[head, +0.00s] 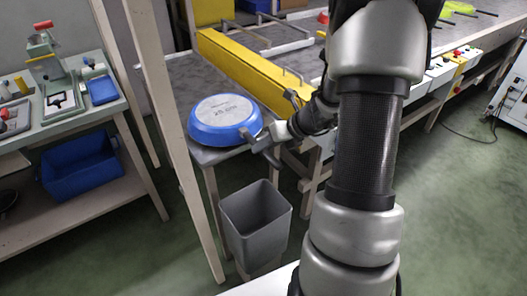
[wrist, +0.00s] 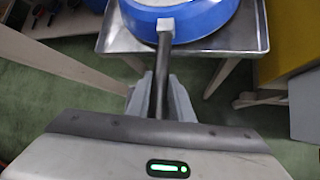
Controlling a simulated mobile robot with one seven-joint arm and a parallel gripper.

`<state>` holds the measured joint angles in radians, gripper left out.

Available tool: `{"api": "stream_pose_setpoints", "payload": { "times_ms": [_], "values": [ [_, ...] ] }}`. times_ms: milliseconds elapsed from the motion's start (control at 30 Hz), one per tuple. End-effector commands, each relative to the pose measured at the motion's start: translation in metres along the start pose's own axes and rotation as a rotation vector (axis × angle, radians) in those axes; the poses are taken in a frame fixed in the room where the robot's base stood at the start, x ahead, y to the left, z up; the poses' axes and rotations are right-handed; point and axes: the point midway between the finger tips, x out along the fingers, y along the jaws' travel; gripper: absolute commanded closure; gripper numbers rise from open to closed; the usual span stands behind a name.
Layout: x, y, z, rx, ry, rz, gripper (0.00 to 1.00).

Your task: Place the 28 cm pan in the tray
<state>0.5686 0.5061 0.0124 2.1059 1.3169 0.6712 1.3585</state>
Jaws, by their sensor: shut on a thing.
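The blue pan (head: 224,118) is upside down, its pale grey base facing up with "28 cm" marked on it. It is at the near left end of the grey metal work surface. In the wrist view the pan (wrist: 180,18) is over a metal tray-like surface (wrist: 232,42) with a rim; I cannot tell whether it rests on it or is just above. My gripper (head: 265,141) is at the pan's near right side. In the wrist view my gripper (wrist: 161,100) is shut on the pan's dark handle (wrist: 163,65), which points towards me.
A wooden post (head: 172,130) rises just left of the pan. A yellow beam (head: 250,72) runs behind it. A side table (head: 60,120) with tools and a blue crate (head: 80,163) are at the left.

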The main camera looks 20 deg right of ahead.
Motion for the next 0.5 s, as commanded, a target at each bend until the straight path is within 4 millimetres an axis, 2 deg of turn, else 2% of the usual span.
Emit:
{"api": "stream_pose_setpoints", "payload": {
  "times_ms": [100, 367, 400, 500],
  "values": [
    [0.0090, -0.0034, -0.0044, -0.003, -0.006, 0.002, 1.00],
    [0.0087, -0.0032, -0.0042, -0.003, -0.005, 0.001, 1.00],
    [0.0096, -0.0039, -0.0072, -0.001, 0.000, 0.000, 0.77],
    [0.0095, -0.0038, -0.0071, -0.001, 0.000, 0.000, 0.61]
  ]
}}
